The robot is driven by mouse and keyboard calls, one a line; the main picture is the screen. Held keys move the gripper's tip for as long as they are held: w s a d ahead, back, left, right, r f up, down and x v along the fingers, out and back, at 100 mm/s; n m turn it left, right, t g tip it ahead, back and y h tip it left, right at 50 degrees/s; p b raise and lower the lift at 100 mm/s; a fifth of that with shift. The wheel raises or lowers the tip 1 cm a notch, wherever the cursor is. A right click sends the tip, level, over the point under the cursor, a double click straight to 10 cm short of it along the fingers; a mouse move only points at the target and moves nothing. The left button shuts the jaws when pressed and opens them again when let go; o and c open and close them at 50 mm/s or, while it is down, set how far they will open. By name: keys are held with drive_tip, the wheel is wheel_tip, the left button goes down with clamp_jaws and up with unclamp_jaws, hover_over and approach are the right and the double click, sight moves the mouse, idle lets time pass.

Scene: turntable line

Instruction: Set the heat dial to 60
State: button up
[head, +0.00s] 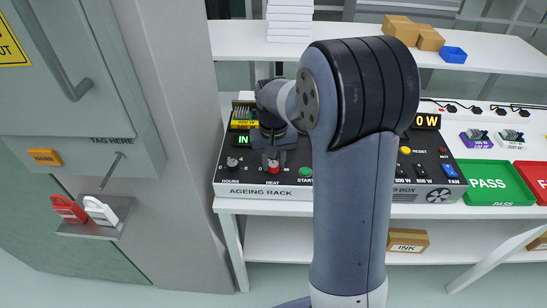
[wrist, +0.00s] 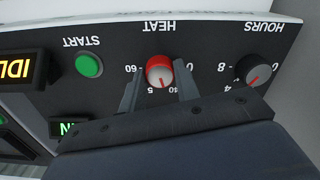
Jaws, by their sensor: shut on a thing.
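The heat dial (wrist: 160,72) has a red rim and a pale face with a red pointer, under the word HEAT on the dark panel. The wrist view shows the panel upside down. The pointer aims toward the bottom of that picture, among partly hidden scale marks. The 60 mark is to the dial's left and the 0 mark to its right, so the pointer is away from 60. My gripper (wrist: 158,82) is shut on the dial, one finger on each side. In the head view my gripper (head: 273,158) is at the red heat dial (head: 273,168) on the ageing rack.
The hours dial (wrist: 253,70) and the green START button (wrist: 89,65) flank the heat dial. A lit IDLE display (wrist: 15,72) is at the wrist view's left. A grey cabinet (head: 80,70) stands left of the rack. Green and red trays (head: 487,183) are at right.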

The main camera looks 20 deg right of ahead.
sight(273, 164)
drive_tip(key=m+p, duration=0.1)
drive_tip(key=m, duration=0.4)
drive_tip(key=shift+r+m, duration=0.1)
drive_tip(key=shift+m, duration=0.3)
drive_tip(key=m+p, duration=0.1)
drive_tip(key=m, duration=0.9)
drive_tip(key=shift+m, duration=0.4)
drive_tip(key=shift+m+p, duration=0.35)
drive_tip(key=shift+m, duration=1.85)
drive_tip(key=o, duration=1)
wheel_tip(273, 164, up, 11)
drive_tip(key=shift+f, duration=0.15)
